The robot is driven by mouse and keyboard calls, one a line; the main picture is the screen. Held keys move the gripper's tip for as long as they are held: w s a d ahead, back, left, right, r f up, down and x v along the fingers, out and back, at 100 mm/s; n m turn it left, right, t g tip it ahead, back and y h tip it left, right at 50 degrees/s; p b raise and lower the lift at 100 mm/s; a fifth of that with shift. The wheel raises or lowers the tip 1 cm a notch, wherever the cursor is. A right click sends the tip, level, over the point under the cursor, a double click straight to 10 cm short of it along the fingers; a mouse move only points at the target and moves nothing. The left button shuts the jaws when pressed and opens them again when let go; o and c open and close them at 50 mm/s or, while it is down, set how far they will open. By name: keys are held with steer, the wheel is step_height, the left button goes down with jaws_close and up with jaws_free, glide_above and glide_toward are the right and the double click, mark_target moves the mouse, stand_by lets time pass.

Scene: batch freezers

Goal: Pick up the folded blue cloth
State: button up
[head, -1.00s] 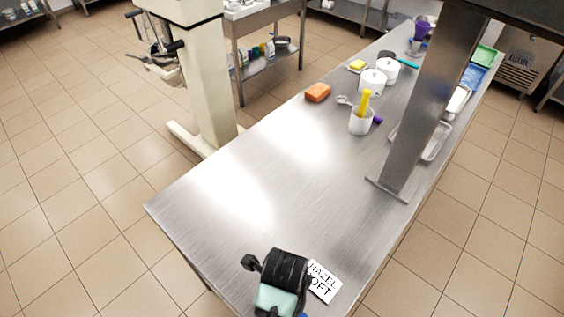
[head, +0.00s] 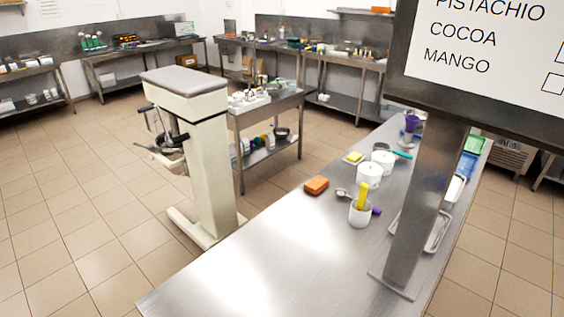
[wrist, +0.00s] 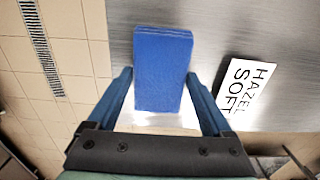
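The folded blue cloth (wrist: 162,62) shows in the wrist view as a thick blue rectangle on the steel table, near its edge. My gripper (wrist: 159,76) is open, with one blue finger to each side of the cloth. The fingertips are close to its sides; I cannot tell whether they touch it. The head view shows neither the gripper nor this cloth.
A white card reading "HAZEL SOFT" (wrist: 246,88) lies right of the cloth. A steel post (head: 425,205) rises there.

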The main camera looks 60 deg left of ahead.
steer(key=c, duration=0.3)
step_height(320, 180, up, 10)
steer(key=b, duration=0.1)
stand_by(0.4)
